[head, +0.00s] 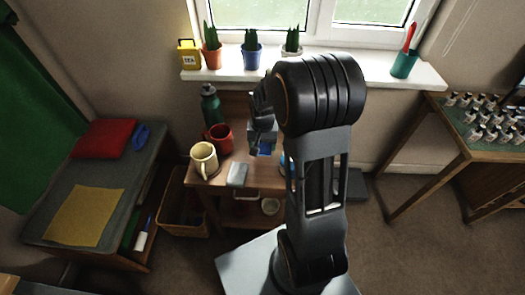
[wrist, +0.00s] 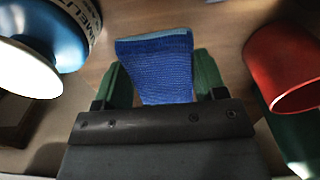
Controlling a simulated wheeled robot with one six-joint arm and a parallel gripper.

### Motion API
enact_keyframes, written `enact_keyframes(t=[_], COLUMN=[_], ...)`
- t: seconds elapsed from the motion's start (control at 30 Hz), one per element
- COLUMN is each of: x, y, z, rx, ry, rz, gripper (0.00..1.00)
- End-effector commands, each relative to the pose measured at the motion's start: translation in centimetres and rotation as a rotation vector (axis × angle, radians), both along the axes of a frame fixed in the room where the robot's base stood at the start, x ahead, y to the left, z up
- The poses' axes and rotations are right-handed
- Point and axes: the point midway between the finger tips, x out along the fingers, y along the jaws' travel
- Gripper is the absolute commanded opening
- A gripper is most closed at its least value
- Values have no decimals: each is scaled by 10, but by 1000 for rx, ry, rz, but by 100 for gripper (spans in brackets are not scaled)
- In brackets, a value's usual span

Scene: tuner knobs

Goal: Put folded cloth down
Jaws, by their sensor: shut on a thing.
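The folded cloth (wrist: 155,66) is blue and knitted-looking, with a lighter edge at its far end. In the wrist view it sits between the green fingers of my gripper (wrist: 162,78), which is shut on it. In the head view, my gripper (head: 262,132) is over the small wooden table (head: 221,180), with a bit of the blue cloth (head: 265,149) showing below it. I cannot tell whether the cloth touches the tabletop. My arm hides the table's right part.
A red mug (head: 218,138), a cream mug (head: 204,159), a green bottle (head: 210,105) and a small grey block (head: 237,175) crowd the table's left side. In the wrist view, a blue tin (wrist: 62,30) is left of the cloth and the red mug (wrist: 285,70) right.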

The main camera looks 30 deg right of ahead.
Motion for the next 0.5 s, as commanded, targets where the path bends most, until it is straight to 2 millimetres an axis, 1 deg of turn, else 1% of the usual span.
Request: enact_keyframes(t=[0.03, 0.1, 0.37, 0.5], x=[4, 9, 16, 19], y=[-2, -4, -8, -9], z=[-7, -13, -21, -34], rx=[0, 0, 0, 1], ry=[2, 0, -1, 2], rz=[0, 1, 1, 1], gripper=[38, 38, 38, 38])
